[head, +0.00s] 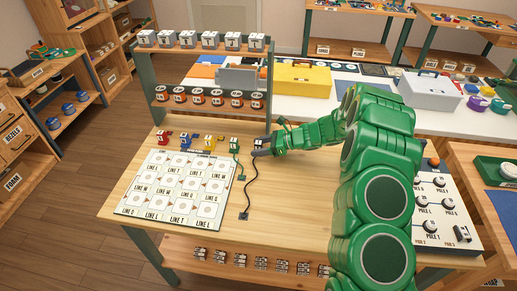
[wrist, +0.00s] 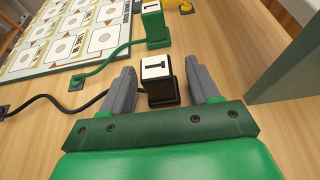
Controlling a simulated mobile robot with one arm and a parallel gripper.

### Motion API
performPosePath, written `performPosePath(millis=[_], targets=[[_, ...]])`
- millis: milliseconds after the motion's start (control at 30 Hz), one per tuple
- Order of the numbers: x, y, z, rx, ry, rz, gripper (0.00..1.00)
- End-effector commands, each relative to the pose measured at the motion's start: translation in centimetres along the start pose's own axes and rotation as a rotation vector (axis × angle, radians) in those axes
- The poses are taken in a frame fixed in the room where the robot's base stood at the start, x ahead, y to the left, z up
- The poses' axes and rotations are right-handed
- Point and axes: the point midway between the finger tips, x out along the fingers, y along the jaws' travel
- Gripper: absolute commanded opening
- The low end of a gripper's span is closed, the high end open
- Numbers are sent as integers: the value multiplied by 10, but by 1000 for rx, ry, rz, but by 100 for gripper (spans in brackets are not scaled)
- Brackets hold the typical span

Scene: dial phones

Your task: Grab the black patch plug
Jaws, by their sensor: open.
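The black patch plug (wrist: 157,82) stands upright on the wooden table, with a white top label and a black cord running left across the wood. It shows in the head view (head: 258,144) at the right end of a row of plugs. My gripper (wrist: 155,88) is open, with one grey finger on each side of the black plug. The plug sits between the fingers, near the palm; I cannot tell whether either finger touches it. In the head view my green arm reaches in from the right and partly hides the plug area.
The green plug (wrist: 154,25) stands just beyond the black one, its cord to the left. Yellow (head: 209,142), blue (head: 185,142) and red (head: 162,137) plugs continue the row. The labelled board (head: 122,206) lies left. A shelf post (wrist: 285,62) rises at right.

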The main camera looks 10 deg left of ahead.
Motion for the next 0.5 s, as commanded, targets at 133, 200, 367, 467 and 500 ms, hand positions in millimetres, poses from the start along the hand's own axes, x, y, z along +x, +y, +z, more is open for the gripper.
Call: performPosePath(millis=[133,200,367,467,500], targets=[[17,1,0,0,0,2,61],[22,1,0,0,0,2,61],[24,0,0,-1,0,2,61],[23,0,0,-1,0,1,61],[23,0,0,-1,0,1,58]])
